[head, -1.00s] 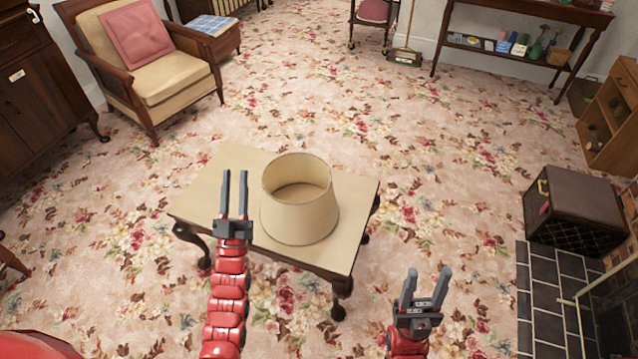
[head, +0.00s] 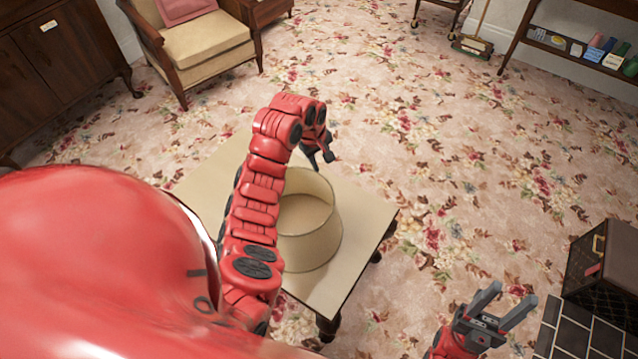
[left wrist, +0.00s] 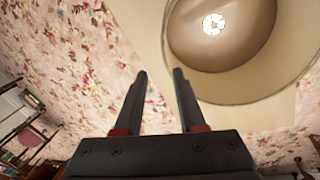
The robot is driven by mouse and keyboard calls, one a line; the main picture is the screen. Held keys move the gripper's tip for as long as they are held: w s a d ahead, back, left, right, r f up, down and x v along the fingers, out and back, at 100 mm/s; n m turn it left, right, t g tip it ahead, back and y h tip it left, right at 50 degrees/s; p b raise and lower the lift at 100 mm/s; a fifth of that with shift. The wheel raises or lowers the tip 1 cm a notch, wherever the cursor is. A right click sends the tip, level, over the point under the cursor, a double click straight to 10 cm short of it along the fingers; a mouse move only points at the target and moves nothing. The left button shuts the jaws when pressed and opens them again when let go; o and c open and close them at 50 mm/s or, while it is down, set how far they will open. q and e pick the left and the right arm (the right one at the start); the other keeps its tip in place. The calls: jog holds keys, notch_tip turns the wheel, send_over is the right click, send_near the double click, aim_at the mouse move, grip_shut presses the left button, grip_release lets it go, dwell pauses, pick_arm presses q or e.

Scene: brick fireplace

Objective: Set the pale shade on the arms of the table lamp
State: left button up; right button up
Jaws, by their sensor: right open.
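The pale shade (head: 318,252) stands on the pale-topped table (head: 372,215), wide end down. My left arm hides its left side in the head view. My left gripper (head: 328,158) is above the shade's far rim, pointing down and to the right. In the left wrist view its two fingers (left wrist: 159,73) are apart with nothing between them. The shade also shows there at top right (left wrist: 235,90), beside the fingertips, with a small white flower-shaped patch inside it. My right gripper (head: 510,292) is open and empty, right of the table. I see no table lamp.
A cushioned armchair (head: 205,45) and a dark cabinet (head: 70,65) stand at the back left. Flowered carpet beyond and right of the table is clear.

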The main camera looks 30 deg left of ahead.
pick_arm(q)
jog(key=b, duration=0.8)
send_over(327, 190)
jog(key=f, duration=0.6)
jog(key=s+f, duration=0.1)
jog(key=f, duration=0.3)
jog(key=shift+a, duration=0.1)
jog(key=shift+w+f+g, duration=0.1)
jog(key=shift+f+g, duration=0.1)
jog(key=shift+g, duration=0.1)
jog(key=shift+w+f+p, duration=0.15)
jog(key=shift+w+f, duration=0.05)
jog(key=shift+f, duration=0.85)
jog(key=shift+w+f+p, duration=0.1)
jog(key=shift+w+f, duration=0.1)
jog(key=shift+f, duration=0.85)
jog(key=shift+w+f+p, duration=0.15)
jog(key=shift+w+f, duration=0.05)
jog(key=shift+f, duration=0.85)
jog(key=shift+c, duration=0.2)
grip_shut()
